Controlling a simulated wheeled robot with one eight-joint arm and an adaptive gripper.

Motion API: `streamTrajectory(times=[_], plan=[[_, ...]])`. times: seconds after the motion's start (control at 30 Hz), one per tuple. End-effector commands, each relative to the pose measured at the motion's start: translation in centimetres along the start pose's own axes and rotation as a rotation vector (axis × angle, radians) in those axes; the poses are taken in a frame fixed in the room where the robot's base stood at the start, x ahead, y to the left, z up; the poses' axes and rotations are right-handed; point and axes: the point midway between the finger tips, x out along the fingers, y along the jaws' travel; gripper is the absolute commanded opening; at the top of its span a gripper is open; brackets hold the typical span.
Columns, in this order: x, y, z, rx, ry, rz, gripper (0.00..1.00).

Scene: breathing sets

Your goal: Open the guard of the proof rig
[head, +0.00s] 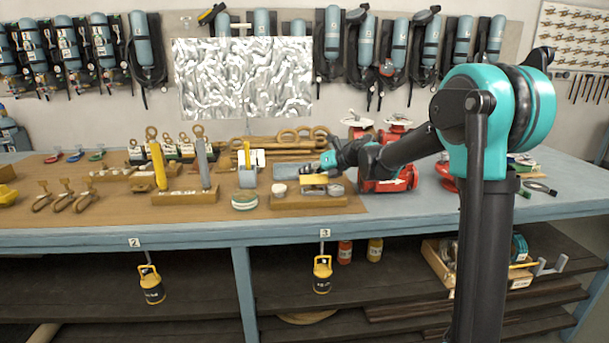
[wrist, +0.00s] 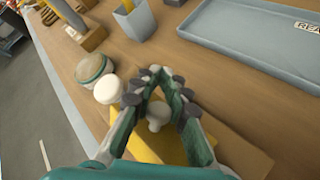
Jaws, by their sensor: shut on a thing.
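A yellow plate (head: 313,178) with a small pale knob sits on a wooden base (head: 300,203) near the bench's front edge; it seems to be the guard of the proof rig. In the wrist view the yellow plate (wrist: 148,148) lies beneath my fingers and the knob (wrist: 157,115) stands between them. My gripper (wrist: 158,82) is shut on the knob; in the head view my gripper (head: 325,164) is just above the plate. The fingers hide part of the plate, and I cannot see its hinge. The plate looks roughly level and low over the base.
A white round cap (wrist: 108,90) and a green-white round stack (wrist: 93,68) stand close on the left. A blue-grey tray (wrist: 228,48) lies behind. A red valve body (head: 388,180) stands to the right, near my arm. Bare bench lies in front of the base.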

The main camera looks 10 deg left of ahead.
Motion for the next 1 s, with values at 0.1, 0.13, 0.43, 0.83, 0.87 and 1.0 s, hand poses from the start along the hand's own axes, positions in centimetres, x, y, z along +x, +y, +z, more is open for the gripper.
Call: streamTrajectory(times=[0.1,0.13,0.43,0.83,0.87,1.0], plan=[[0.2,-0.3,0.3,0.079,0.078,0.0,0.0],[0.3,-0.3,0.3,0.099,0.099,-0.001,0.0],[0.9,-0.9,0.6,0.299,0.298,0.0,0.0],[1.5,-1.5,0.5,0.503,0.502,0.0,0.0],[1.5,-1.6,0.5,0.512,0.512,0.0,0.0],[1.6,-1.6,0.4,0.55,0.549,0.0,0.0]])
